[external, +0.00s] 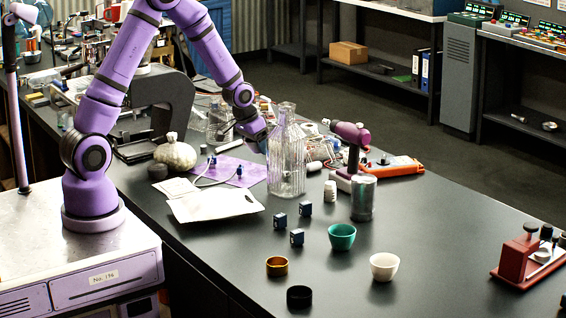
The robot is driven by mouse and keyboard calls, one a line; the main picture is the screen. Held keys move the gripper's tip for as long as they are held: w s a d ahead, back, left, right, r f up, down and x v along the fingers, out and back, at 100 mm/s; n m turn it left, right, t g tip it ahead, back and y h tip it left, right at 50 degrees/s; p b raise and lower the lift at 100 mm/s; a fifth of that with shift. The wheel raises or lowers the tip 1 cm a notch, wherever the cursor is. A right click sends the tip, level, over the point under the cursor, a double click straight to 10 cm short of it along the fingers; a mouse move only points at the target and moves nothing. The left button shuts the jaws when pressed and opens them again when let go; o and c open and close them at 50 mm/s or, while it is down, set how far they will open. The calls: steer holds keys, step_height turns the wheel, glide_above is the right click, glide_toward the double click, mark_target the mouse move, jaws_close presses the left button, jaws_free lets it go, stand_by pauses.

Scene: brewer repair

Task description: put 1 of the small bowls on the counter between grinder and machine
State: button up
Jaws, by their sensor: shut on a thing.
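Two small bowls stand upright on the dark counter (440,245): a teal bowl (342,237) and a white bowl (384,267) to its right and nearer the camera. My gripper (262,143) is low over the counter, well behind and left of both bowls. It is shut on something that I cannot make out. The tall clear ribbed bottle (287,155) is right beside its fingertips and partly overlaps them; I cannot tell whether they touch. A red device with a black knob (522,255) stands at the far right. I cannot tell for sure which things are the grinder and machine.
A metal cylinder (363,199), a purple tool on a stand (351,135) and an orange tool (393,167) stand behind the bowls. Small dark blue cubes (297,237), a gold ring (277,266) and a black ring (299,297) lie left.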

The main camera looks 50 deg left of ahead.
steer(key=x, duration=0.6)
steer(key=shift+d+f, duration=0.1)
steer(key=shift+f, duration=0.2)
